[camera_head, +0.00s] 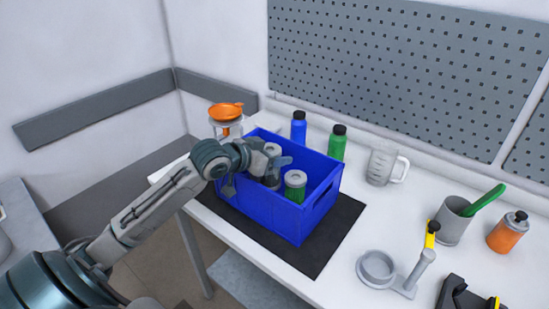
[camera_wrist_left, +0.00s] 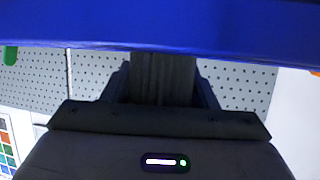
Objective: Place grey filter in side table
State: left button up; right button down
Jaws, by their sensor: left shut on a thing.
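A grey filter (camera_head: 272,150) with a light cap is in the blue crate (camera_head: 270,225), partly hidden by my left gripper (camera_head: 274,167). The gripper reaches into the crate from the left and is shut on the grey filter. In the left wrist view, a dark ribbed body (camera_wrist_left: 162,78) shows between the fingers, and the blue crate wall (camera_wrist_left: 160,28) fills the top. A side surface (camera_head: 30,240) shows at the left edge in the head view; I cannot tell if it is the side table. My right gripper is not in view.
A green filter (camera_head: 295,186) stands in the crate beside the grey one. A grey cup (camera_head: 450,225) and orange bottle (camera_head: 508,232) stand right.

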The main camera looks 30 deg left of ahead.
pick_arm(q)
jog(key=shift+s+f, duration=0.15)
jog(key=shift+f, duration=1)
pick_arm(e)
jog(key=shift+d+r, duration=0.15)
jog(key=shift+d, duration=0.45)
pick_arm(q)
jog(key=shift+f, duration=0.1)
jog(key=o, duration=1)
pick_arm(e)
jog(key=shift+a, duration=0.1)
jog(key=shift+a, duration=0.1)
